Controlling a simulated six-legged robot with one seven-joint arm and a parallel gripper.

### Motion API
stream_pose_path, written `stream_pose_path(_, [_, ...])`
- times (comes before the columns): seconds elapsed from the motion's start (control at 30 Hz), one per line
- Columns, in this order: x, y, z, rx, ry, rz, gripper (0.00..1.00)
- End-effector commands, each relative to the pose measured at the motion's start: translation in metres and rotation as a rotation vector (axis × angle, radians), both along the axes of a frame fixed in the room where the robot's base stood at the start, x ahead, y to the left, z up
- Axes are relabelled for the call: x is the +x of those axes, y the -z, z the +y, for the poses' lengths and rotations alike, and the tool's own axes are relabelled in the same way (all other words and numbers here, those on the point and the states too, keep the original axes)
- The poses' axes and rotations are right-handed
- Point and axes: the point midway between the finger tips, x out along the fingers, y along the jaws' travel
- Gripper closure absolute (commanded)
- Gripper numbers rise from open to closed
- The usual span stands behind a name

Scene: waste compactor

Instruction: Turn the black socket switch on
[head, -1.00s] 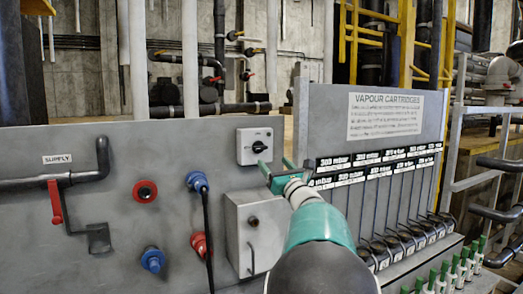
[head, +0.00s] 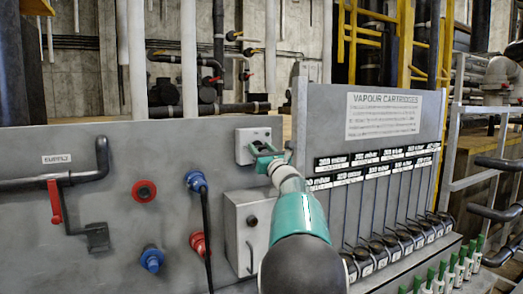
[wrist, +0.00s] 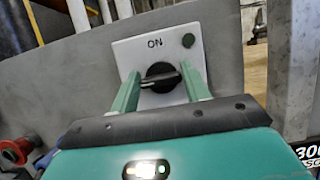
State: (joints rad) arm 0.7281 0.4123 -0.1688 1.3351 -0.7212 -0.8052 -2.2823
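The black socket switch (wrist: 161,77) is a rotary knob on a light grey box (head: 243,154) fixed to the grey panel. In the wrist view, "ON" is printed above the knob and its handle lies roughly sideways, not pointing at that word. My gripper (wrist: 159,70) is open, with one green finger on each side of the knob. I cannot tell whether the fingers touch it. In the head view, my gripper (head: 265,155) is in front of the box and hides most of the knob.
A blue plug (head: 196,181) with a black cable, a red ring (head: 144,191) and a supply pipe with a red lever (head: 55,200) are to the left. Vapour cartridge rows (head: 375,165) stand to the right.

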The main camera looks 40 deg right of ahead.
Motion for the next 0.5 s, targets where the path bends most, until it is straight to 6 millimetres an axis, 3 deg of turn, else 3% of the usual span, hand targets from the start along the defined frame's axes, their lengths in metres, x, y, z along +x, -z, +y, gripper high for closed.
stream_pose_path(0.03, [-0.0001,-0.0001,0.0001,0.000,0.000,0.000,0.64])
stream_pose_path(0.1, [-0.0001,-0.0001,0.0000,0.000,0.000,0.000,0.77])
stream_pose_path(0.5, [0.0003,-0.0003,0.0012,0.052,-0.002,-0.017,0.77])
